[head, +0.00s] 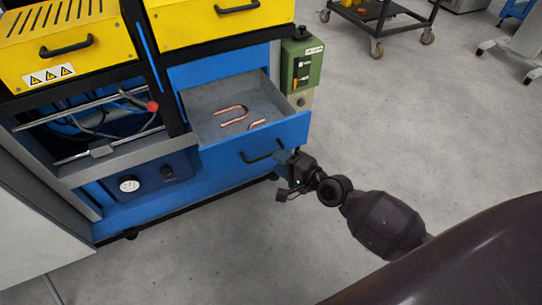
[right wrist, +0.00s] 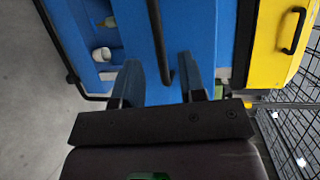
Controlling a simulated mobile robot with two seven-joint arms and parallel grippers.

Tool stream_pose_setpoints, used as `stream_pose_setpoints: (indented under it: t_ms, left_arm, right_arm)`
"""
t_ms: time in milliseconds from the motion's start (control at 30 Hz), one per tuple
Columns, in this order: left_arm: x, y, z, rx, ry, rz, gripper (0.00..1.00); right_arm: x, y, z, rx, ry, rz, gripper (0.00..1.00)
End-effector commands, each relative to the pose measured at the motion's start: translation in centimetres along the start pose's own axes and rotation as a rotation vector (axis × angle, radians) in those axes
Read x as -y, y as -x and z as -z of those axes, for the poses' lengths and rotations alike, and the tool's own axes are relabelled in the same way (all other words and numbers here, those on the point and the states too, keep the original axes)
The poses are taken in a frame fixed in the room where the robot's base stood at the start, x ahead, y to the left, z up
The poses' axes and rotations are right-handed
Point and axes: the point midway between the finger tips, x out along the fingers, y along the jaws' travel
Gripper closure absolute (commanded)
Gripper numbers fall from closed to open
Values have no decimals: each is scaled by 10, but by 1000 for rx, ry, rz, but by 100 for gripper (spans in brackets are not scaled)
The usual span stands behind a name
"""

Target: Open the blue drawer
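The blue drawer (head: 235,165) is pulled out of the cabinet in the head view, with its grey inside showing. Its black handle (head: 263,156) is on the front face. My right gripper (head: 284,163) is at the right end of the handle. In the right wrist view its two fingers (right wrist: 165,82) are spread, with the black handle bar (right wrist: 160,40) between them and gaps on both sides. The blue drawer front (right wrist: 190,28) is behind the bar. Contact with the handle cannot be seen. My left gripper is not in view.
Copper tubes (head: 234,116) lie inside the drawer. Yellow drawers (head: 65,45) are above, and an open shelf (head: 125,155) with cables is to the left. A green control box (head: 302,65) is beside the drawer. The floor (head: 410,130) to the right is clear; a cart (head: 385,22) stands farther back.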

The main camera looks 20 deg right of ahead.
Motion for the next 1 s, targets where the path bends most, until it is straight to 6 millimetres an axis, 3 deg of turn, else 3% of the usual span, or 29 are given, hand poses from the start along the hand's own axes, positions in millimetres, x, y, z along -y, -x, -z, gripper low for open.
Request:
stream_pose_setpoints:
  t_ms: [100, 333, 1000]
  left_arm:
    - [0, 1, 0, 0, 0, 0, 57]
    - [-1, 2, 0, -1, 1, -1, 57]
    - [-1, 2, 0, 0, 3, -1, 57]
  right_arm:
    - [0, 22, 0, 0, 1, -1, 62]
    - [0, 48, 0, 1, 1, -1, 62]
    - [0, 53, 0, 0, 3, 0, 62]
